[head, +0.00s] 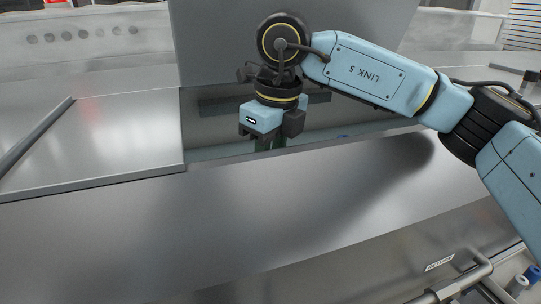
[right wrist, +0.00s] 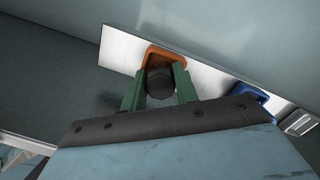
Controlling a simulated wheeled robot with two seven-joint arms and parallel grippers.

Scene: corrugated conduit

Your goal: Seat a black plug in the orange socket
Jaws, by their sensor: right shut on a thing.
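The orange socket (right wrist: 153,51) is on a pale strip in the right wrist view; its upper rim and sides show. My right gripper (right wrist: 159,76) has its two green fingers shut on a black plug (right wrist: 160,88). The plug is between the fingers, in front of the orange socket, and covers its middle. I cannot tell whether the plug is in the socket or just short of it. In the head view my right gripper (head: 269,143) points down into a recess behind the metal front panel, and its fingertips and the plug are hidden. My left gripper is not in view.
A blue socket (right wrist: 249,91) and a grey connector (right wrist: 299,122) sit on the same strip, right of the orange one. In the head view a metal panel (head: 270,205) borders the recess in front, a raised lid (head: 215,45) stands behind, and a flat cover (head: 100,140) lies left.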

